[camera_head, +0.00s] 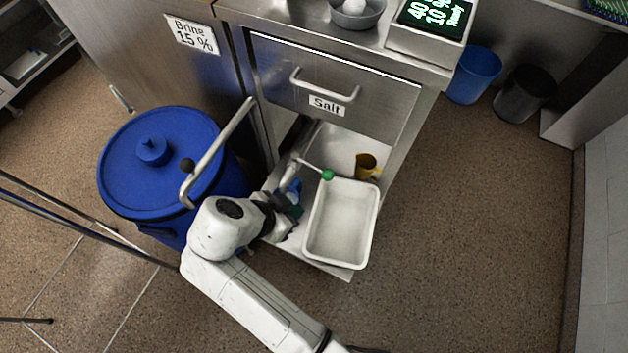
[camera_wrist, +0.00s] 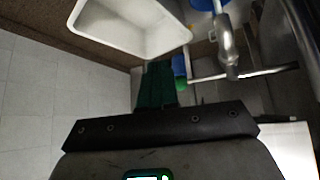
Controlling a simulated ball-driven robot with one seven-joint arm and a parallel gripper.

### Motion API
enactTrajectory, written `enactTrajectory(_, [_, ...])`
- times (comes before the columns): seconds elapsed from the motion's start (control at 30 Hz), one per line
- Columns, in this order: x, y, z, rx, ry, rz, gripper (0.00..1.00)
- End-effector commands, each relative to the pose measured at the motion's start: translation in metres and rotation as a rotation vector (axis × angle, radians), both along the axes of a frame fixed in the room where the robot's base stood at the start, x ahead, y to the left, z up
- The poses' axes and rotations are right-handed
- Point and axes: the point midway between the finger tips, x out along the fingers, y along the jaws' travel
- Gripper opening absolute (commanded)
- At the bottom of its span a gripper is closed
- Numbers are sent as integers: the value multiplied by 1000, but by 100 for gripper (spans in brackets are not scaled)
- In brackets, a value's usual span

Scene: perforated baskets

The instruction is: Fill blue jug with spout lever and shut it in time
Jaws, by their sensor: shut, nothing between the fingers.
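The blue jug (camera_head: 295,187) stands low inside the open cabinet, mostly hidden by my gripper and the metal spout (camera_head: 290,172). A blue patch, likely the jug, shows at the wrist view's top edge (camera_wrist: 206,4), beyond the spout (camera_wrist: 228,48). The spout lever is a thin rod with a green knob (camera_head: 327,175); the green knob in the wrist view (camera_wrist: 180,66) is just right of my fingers. My gripper (camera_head: 295,208) is shut and empty beside the jug and spout; its teal fingers also show in the wrist view (camera_wrist: 158,70). Whether it touches the lever is unclear. The jug's fill level is hidden.
A white tub (camera_head: 310,235) stands right of my gripper, with a yellow mug (camera_head: 366,165) behind it. The Salt drawer (camera_head: 350,90) is above.

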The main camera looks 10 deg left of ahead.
Motion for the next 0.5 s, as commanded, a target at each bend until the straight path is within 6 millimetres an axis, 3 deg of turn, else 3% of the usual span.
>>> enactTrajectory(0.1, [-8, 21, 29, -66, -109, 48, 0])
enactTrajectory(0.2, [-12, 28, 41, -92, -157, 64, 0])
enactTrajectory(0.33, [-9, 27, 40, -101, -173, 67, 0])
enactTrajectory(0.5, [5, 15, 24, -101, -171, 66, 0])
